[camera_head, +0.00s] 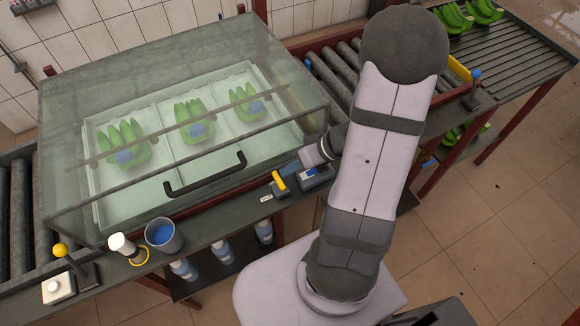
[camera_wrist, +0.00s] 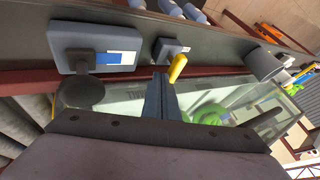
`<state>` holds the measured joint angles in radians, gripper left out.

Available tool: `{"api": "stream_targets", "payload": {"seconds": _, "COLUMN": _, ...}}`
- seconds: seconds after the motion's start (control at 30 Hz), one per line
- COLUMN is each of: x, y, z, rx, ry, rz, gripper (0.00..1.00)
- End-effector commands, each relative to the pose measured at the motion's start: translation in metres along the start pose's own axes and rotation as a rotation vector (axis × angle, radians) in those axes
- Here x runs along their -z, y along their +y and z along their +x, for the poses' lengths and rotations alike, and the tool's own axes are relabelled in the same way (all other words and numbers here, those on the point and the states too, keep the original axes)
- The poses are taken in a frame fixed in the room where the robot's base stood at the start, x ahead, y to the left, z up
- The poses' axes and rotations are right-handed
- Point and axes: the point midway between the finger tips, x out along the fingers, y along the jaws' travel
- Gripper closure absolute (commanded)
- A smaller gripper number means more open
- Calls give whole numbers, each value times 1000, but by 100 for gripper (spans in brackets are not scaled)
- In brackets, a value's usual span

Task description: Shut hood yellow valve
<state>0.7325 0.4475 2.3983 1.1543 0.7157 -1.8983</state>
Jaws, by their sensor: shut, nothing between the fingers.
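The yellow valve (camera_head: 279,181) is a short yellow lever on a small dark body on the front ledge, right of the hood's black handle. In the wrist view the yellow lever (camera_wrist: 177,68) stands out from its grey body, just beyond and right of my fingertips. My gripper (camera_head: 291,168) is beside the valve on its upper right, partly hidden by my arm. In the wrist view my gripper's fingers (camera_wrist: 158,80) are together and empty. Contact with the lever cannot be told. The clear hood (camera_head: 130,60) is down over the tank.
Under the hood are three green banana bunches (camera_head: 194,121). A grey box with a blue display (camera_head: 315,178) stands right of the valve. A blue-filled cup (camera_head: 163,236), a white-topped item (camera_head: 121,244) and a yellow-knobbed lever (camera_head: 61,250) stand farther left. Rollers (camera_head: 330,78) lie behind my arm.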

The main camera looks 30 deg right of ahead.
Motion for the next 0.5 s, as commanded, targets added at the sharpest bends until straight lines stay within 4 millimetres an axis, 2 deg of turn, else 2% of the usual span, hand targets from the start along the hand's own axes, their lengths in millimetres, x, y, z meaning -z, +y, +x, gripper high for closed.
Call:
{"api": "stream_targets", "payload": {"seconds": 0.27, "x": 1, "y": 0, "z": 1, "rx": 5, "ry": -3, "rz": -10, "gripper": 100}}
{"api": "stream_targets", "payload": {"seconds": 0.5, "x": 5, "y": 1, "z": 7, "rx": 69, "ry": -65, "rz": -132, "gripper": 100}}
